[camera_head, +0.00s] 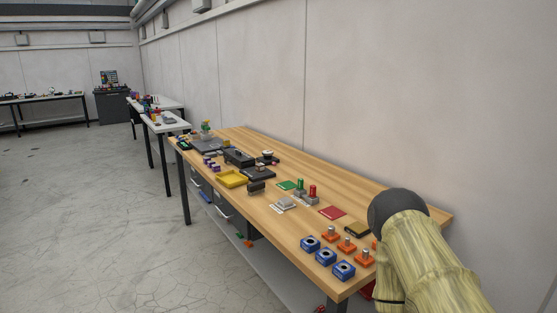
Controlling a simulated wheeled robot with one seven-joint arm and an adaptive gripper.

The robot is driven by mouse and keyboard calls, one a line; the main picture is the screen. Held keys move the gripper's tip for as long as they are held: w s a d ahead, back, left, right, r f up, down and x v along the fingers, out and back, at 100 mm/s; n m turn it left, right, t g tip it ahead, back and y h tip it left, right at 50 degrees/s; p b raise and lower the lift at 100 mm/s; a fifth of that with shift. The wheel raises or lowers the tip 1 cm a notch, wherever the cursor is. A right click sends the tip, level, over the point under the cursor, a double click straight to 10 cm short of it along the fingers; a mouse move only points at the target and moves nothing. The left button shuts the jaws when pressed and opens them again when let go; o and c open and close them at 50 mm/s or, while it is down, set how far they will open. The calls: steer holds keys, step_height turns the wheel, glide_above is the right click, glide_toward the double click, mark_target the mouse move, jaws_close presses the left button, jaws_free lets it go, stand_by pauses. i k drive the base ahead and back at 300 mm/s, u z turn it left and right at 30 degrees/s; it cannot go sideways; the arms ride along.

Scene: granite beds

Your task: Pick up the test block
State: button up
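I cannot tell for sure which object is the test block. On the wooden workbench (300,236), a small dark block (256,187) sits near the front edge, right of a yellow tray (231,179). A light grey stepped block (284,203) lies to the right of the dark block. Grey blocks bearing a green cylinder (299,186) and a red cylinder (312,191) stand behind it. My arm covers the lower right, over the bench's near right end, and hides part of it. My gripper cannot be seen.
Blue square blocks (326,257) and orange pieces with pegs (347,245) crowd the bench's near end. A red square (332,212) and a green square (290,185) lie flat. A wall runs behind the bench. The floor (100,220) at left is clear.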

mark_target(259, 168)
steer(key=u, duration=0.05)
steer(key=i, duration=0.95)
steer(key=u, duration=0.5)
steer(key=k, duration=1)
steer(key=u, duration=1.35)
steer(key=i, duration=2.05)
steer(key=z, duration=0.55)
steer(key=i, duration=1.15)
steer(key=z, duration=1.7)
steer(key=i, duration=0.6)
steer(key=z, duration=0.4)
